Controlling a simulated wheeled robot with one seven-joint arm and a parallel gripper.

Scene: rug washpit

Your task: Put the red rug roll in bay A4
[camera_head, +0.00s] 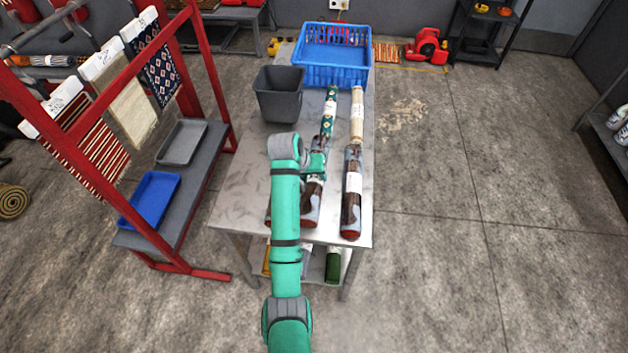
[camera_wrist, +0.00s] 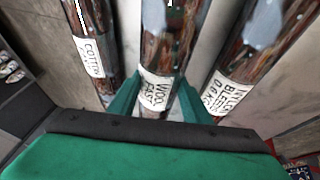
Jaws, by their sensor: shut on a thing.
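Several dark red-brown patterned rug rolls in clear wrap lie on the metal table (camera_head: 240,205). In the head view, one roll with a red end (camera_head: 351,205) lies at the right and another (camera_head: 311,205) beside it, partly behind my arm. My gripper (camera_wrist: 155,100) is shut on the middle roll (camera_wrist: 160,50) in the wrist view, at a white label that seems to read "WOOL". Neighbouring rolls (camera_wrist: 92,50) (camera_wrist: 255,55) lie on either side, one labelled "COTTON". I cannot tell which roll is the red one. I see no bay marked A4.
A grey bin (camera_head: 279,95) and a blue crate (camera_head: 333,70) stand at the table's back. A green patterned roll (camera_head: 328,112) and a cream roll (camera_head: 357,112) lie before the crate. A red rack (camera_head: 215,90) stands left.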

